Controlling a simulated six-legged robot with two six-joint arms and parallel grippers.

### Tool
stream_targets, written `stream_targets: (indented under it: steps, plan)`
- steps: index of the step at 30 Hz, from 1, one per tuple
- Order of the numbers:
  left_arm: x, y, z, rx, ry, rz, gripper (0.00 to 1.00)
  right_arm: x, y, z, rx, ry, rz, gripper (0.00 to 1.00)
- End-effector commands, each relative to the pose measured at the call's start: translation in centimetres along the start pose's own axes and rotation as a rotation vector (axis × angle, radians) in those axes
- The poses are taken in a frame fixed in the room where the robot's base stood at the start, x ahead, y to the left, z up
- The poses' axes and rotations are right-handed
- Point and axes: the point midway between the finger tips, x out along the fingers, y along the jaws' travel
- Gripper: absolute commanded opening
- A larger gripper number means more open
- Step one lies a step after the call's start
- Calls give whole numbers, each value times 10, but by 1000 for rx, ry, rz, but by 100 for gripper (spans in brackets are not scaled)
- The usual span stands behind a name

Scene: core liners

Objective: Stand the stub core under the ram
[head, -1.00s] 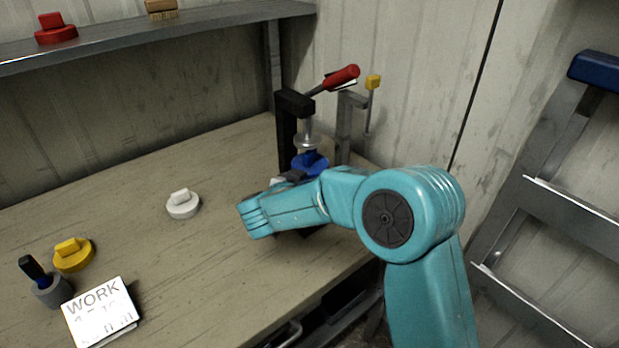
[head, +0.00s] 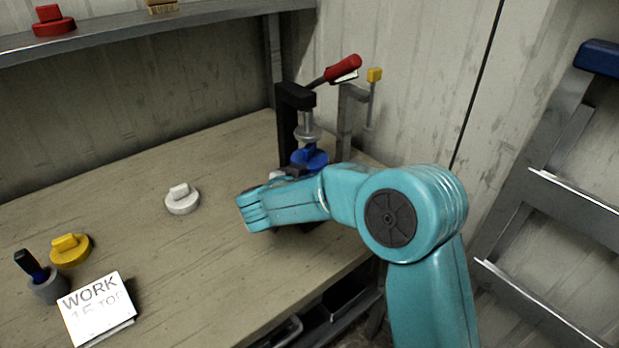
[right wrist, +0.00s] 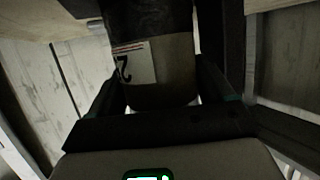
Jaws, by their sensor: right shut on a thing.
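The press (head: 288,130) stands at the back right of the bench, with a red-ended lever (head: 343,68) and a silver ram (head: 308,130). A blue round piece with a tab (head: 309,156) shows directly below the ram; whether they touch is unclear. My right gripper (head: 286,174) is beside the press, mostly hidden by my teal arm. In the right wrist view its fingers (right wrist: 160,88) are shut on a dull, brownish cylinder (right wrist: 175,68), likely the stub core, with a white label marked 2. Its upper part is dark, and its lower end is hidden. My left gripper is out of view.
A white tabbed disc (head: 182,200), a yellow tabbed disc (head: 70,250), a grey cup (head: 48,288) and a WORK card (head: 97,310) are on the bench. A grey post with a yellow knob (head: 374,75) is right of the press.

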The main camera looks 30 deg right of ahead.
Motion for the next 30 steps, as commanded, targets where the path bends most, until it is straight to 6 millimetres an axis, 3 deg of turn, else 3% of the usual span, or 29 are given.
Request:
stream_targets:
  steps: [5,6,7,8,30]
  plan:
    - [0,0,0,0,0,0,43,0,-1,-1,1,2,-1,54]
    - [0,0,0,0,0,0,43,0,-1,-1,1,2,-1,87]
    - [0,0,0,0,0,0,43,0,-1,-1,1,2,-1,97]
    - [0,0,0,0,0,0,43,0,-1,-1,1,2,-1,100]
    - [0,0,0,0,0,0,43,0,-2,-1,0,1,-4,100]
